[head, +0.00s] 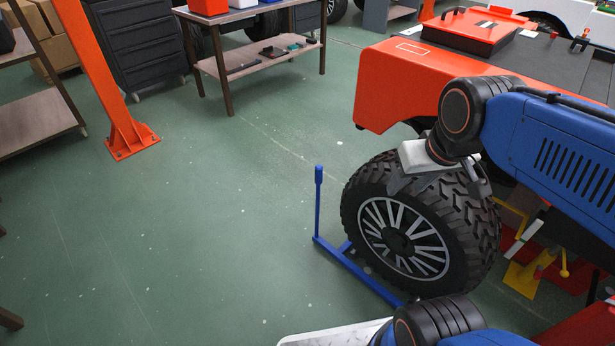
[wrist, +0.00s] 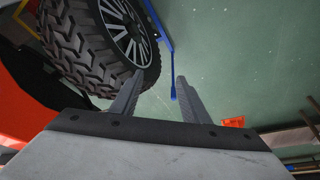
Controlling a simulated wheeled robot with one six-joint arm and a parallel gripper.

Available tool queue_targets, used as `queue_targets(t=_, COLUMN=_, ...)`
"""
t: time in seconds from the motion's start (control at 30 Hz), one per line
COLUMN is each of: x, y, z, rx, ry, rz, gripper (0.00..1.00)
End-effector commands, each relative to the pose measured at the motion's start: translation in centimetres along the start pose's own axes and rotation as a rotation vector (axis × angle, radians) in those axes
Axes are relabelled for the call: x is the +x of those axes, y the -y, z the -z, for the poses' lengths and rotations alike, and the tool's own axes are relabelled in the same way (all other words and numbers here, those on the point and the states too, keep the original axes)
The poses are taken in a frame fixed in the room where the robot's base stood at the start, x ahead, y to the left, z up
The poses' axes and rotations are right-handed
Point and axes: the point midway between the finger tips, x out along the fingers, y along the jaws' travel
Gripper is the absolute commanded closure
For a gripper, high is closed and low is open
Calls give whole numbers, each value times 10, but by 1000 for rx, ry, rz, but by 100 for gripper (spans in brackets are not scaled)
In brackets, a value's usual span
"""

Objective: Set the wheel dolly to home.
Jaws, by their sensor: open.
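The wheel dolly is a blue frame low on the green floor, with a thin upright handle (head: 318,205). The wheel (head: 405,240), a black tyre with a grey spoked rim, stands upright at the dolly and hides part of its frame. My gripper (head: 438,186) is open and appears in front of the tyre's upper part. In the wrist view my open gripper (wrist: 158,84) has two grey fingers apart with nothing held. The wheel (wrist: 105,45) fills the upper left there. The dolly's blue handle (wrist: 172,85) shows beyond the fingers, near the right one.
An orange vehicle body (head: 420,85) stands behind the wheel. A yellow stand (head: 525,272) is on the floor at right. An orange post (head: 105,85) and a wooden table (head: 250,65) stand farther back. The green floor (head: 200,230) left of the dolly is clear.

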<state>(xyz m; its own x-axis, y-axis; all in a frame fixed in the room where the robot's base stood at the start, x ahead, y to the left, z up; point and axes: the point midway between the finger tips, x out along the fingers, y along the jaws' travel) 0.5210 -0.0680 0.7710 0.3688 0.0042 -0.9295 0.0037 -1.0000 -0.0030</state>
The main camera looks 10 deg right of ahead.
Motion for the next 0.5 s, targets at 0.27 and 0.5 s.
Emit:
queue_targets(t=0.27, x=2, y=1, z=12, rx=0, ry=14, rz=1, gripper=58)
queue_targets(t=0.5, x=7, y=3, z=30, rx=1, ry=35, rz=3, gripper=58)
